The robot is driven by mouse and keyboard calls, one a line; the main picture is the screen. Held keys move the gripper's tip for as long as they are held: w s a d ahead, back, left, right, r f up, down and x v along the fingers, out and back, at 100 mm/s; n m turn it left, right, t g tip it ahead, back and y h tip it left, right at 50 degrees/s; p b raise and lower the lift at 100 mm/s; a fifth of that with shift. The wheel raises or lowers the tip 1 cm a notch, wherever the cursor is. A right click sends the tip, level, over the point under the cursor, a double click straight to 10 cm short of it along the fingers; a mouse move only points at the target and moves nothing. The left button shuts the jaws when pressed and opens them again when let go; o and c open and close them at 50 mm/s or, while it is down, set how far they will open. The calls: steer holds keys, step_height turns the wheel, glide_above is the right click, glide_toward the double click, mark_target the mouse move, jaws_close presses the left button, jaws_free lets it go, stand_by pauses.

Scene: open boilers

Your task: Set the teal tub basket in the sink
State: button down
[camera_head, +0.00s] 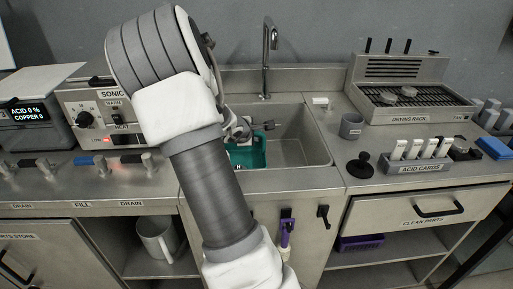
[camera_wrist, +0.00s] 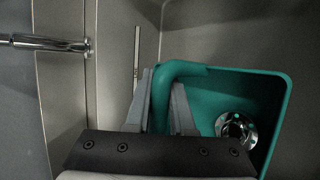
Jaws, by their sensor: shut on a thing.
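The teal tub basket (camera_head: 247,154) is inside the sink (camera_head: 290,153), toward its left side and partly hidden behind my arm. It also fills the right of the wrist view (camera_wrist: 276,88). My gripper (camera_wrist: 162,98) is shut on the basket's thick teal handle (camera_wrist: 178,69), one finger on each side. In the head view my gripper (camera_head: 246,130) is just above the basket. A round shiny metal piece (camera_wrist: 237,130) shows inside the basket's outline. I cannot tell whether the basket touches the sink floor.
A tall faucet (camera_head: 269,55) stands behind the sink. A grey cup (camera_head: 351,126), a black knobbed item (camera_head: 360,164) and the acid cards holder (camera_head: 416,156) stand on the right counter. The drying rack (camera_head: 410,100) is behind them. The sonic unit (camera_head: 97,113) is at left. The sink's right half is clear.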

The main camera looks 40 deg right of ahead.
mark_target(257, 161)
step_height(257, 161, down, 3)
steer(key=b, duration=0.3)
steer(key=shift+f, duration=0.2)
steer(key=c, duration=0.8)
jaws_free()
steer(key=shift+f, duration=0.1)
